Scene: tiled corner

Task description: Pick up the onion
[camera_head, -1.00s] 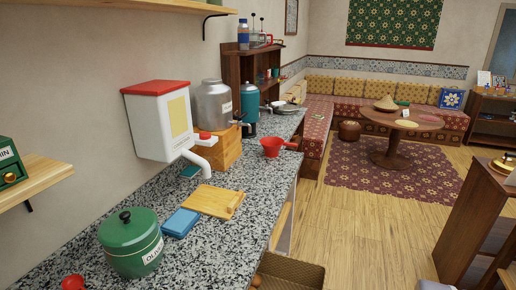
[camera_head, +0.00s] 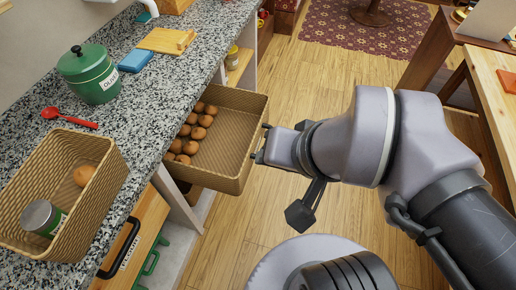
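Several round brown things that look like onions (camera_head: 190,131) lie in a woven drawer basket (camera_head: 226,100) that sticks out below the counter. A single round brown thing, onion-like too (camera_head: 84,175), lies in a woven basket (camera_head: 118,178) on the counter, beside a tin with a green label (camera_head: 43,217). I cannot tell which one is meant. My gripper (camera_head: 260,143) is just outside the right wall of the drawer basket, its two dark fingertips apart and pointing at the wall. I see nothing between them; whether they touch the wall is unclear.
The speckled counter (camera_head: 139,95) holds a green lidded pot (camera_head: 88,75), a red spoon (camera_head: 68,118), a blue box (camera_head: 135,60) and a wooden board (camera_head: 166,40). A wooden drawer front with a black handle (camera_head: 120,247) is below. A wooden table (camera_head: 487,75) stands at right.

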